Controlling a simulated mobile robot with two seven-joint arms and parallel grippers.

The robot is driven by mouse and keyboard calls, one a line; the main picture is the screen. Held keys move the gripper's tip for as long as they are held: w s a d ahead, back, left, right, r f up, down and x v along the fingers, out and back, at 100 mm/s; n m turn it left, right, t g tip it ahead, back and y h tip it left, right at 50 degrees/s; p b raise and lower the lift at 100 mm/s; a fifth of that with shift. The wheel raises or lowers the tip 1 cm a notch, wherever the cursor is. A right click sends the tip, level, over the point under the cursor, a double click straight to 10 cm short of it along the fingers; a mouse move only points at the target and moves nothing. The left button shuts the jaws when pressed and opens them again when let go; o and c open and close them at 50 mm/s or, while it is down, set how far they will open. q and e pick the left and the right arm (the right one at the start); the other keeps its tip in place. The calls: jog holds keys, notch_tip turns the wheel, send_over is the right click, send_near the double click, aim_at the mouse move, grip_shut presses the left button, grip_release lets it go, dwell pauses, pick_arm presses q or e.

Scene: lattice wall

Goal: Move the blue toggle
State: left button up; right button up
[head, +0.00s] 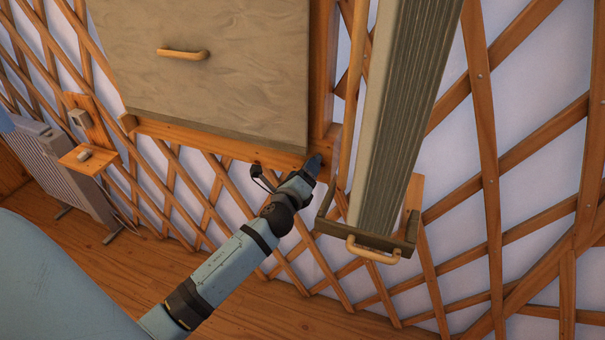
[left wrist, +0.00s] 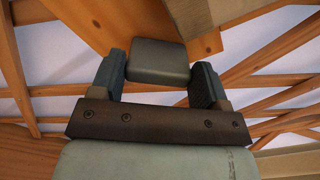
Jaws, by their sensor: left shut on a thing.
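The toggle (left wrist: 158,62) shows in the left wrist view as a smooth block, dull grey-green in this light, against a wooden board (left wrist: 115,22). My left gripper (left wrist: 158,85) has one finger on each side of the block and is shut on it. In the head view my left gripper (head: 312,167) reaches up to the wooden frame at the lower right corner of a grey panel. The toggle cannot be made out there behind the gripper. My right gripper is not in view.
The grey panel (head: 210,65) with a wooden handle (head: 183,53) is above my left arm. A tall ribbed grey column (head: 400,110) in a tray with a handle (head: 373,250) stands close right of the gripper. A radiator (head: 62,170) and small wooden shelf (head: 88,160) are at left.

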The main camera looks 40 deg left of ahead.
pick_arm(q)
jog(key=shift+w+d+f+n+b, duration=0.1)
jog(key=shift+d+f+n+b, duration=0.1)
jog(key=shift+n, duration=1)
jog(key=shift+d+f+n+b, duration=0.1)
jog(key=shift+d+n+b, duration=0.1)
jog(key=shift+n, duration=1)
jog(key=shift+w+d+f+n+b, duration=0.1)
jog(key=shift+n+b, duration=0.1)
jog(key=shift+n, duration=1)
jog(key=o, duration=0.9)
jog(key=shift+o, duration=0.2)
jog(key=shift+s+f, duration=0.1)
jog(key=shift+s, duration=0.05)
